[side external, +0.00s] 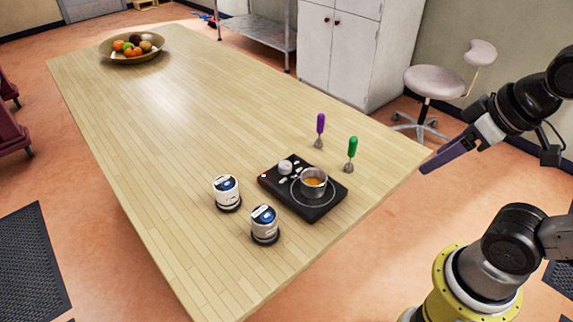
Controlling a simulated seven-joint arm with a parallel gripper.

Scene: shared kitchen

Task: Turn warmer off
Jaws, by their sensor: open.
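The warmer (320,211) is a flat black hot plate near the table's front right corner. A small metal pot (313,187) with orange contents stands on its ring. A light round knob (285,167) and several small pale marks sit on its far left part. A small red spot (264,177) shows at its left corner. The knob's exact setting is too small to tell. My gripper (441,162) is at the right, beyond the table's right corner, well apart from the warmer. It is open with nothing in it; its purple fingers overlap in this view.
Two white canisters (226,193) (264,224) stand left and in front of the warmer. A purple-handled utensil (320,129) and a green-handled one (351,153) stand behind it. A fruit bowl (132,47) is at the far end. The middle of the wooden table (190,110) is clear.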

